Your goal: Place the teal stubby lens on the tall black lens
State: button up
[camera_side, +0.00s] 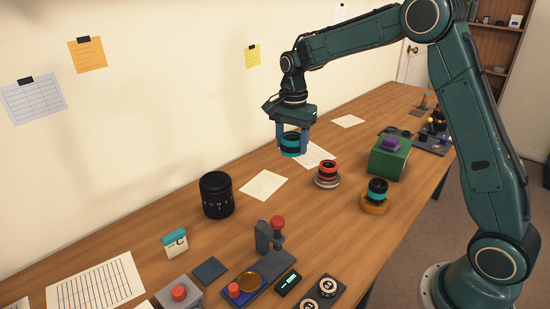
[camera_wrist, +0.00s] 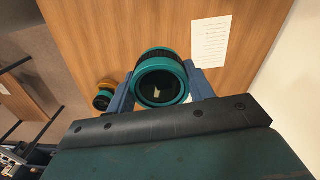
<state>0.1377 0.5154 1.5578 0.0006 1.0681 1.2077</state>
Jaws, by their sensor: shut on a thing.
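The teal stubby lens (camera_side: 290,145), with a black band, hangs in my gripper (camera_side: 292,139) above the table. My gripper's blue fingers are shut on its two sides. In the wrist view the teal stubby lens (camera_wrist: 160,82) shows its teal rim and dark glass between the fingers of my gripper (camera_wrist: 161,90). The tall black lens (camera_side: 217,196) stands upright on the table, to the left of and nearer the camera than my gripper, with nothing on top. The tall black lens does not show in the wrist view.
A red-and-black lens (camera_side: 327,173) sits on a pale round base. A teal-and-black lens (camera_side: 377,190) sits on an orange base (camera_side: 374,206). A green block (camera_side: 389,160) stands behind it. A small press (camera_side: 270,245) stands in front. Paper (camera_side: 263,185) lies flat near the tall lens.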

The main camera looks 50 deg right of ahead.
jog(key=w+a, duration=0.6)
jog(key=w, duration=0.1)
send_over(221, 184)
jog(key=shift+f, duration=0.3)
jog(key=shift+f, duration=0.1)
jog(key=shift+f, duration=3.9)
jog(key=shift+f, duration=0.15)
jog(key=o, duration=1)
jog(key=shift+o, duration=0.2)
